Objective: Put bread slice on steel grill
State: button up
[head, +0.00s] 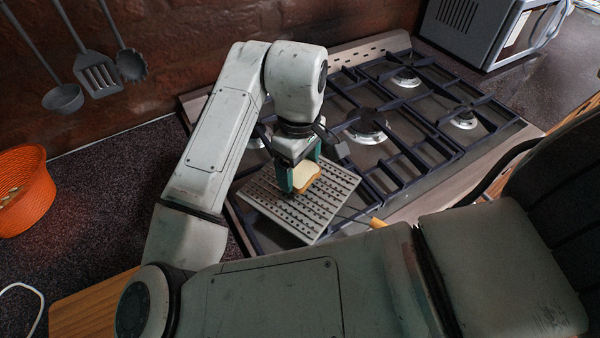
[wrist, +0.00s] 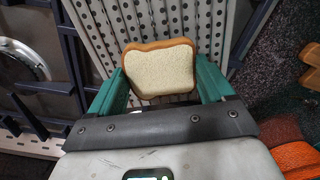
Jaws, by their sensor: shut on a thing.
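The bread slice (head: 305,175) has a pale face and a brown crust. It is between the green fingers of my gripper (head: 301,181), which is shut on it. The wrist view also shows the bread slice (wrist: 160,70) between both fingers of my gripper (wrist: 165,88). The steel grill (head: 318,222) is a flat plate with slots and holes, lying on the left front of the stove. The bread is over the grill; I cannot tell whether it touches it. My gripper hides part of the grill.
The gas stove (head: 400,130) has dark grates and several burners. An orange basket (head: 28,190) stands at the left, and a wooden board (head: 90,305) lies at the lower left. A grey microwave (head: 480,30) is at the back right. Utensils, including a ladle (head: 62,97), hang on the brick wall.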

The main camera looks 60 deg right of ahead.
aim_at(300, 171)
jog(key=shift+s+f, duration=0.1)
jog(key=shift+f, duration=1.25)
jog(key=shift+f, duration=0.15)
jog(key=o, duration=0.9)
notch_tip(300, 171, up, 12)
jog(key=shift+r+p, duration=0.15)
jog(key=shift+p, duration=0.4)
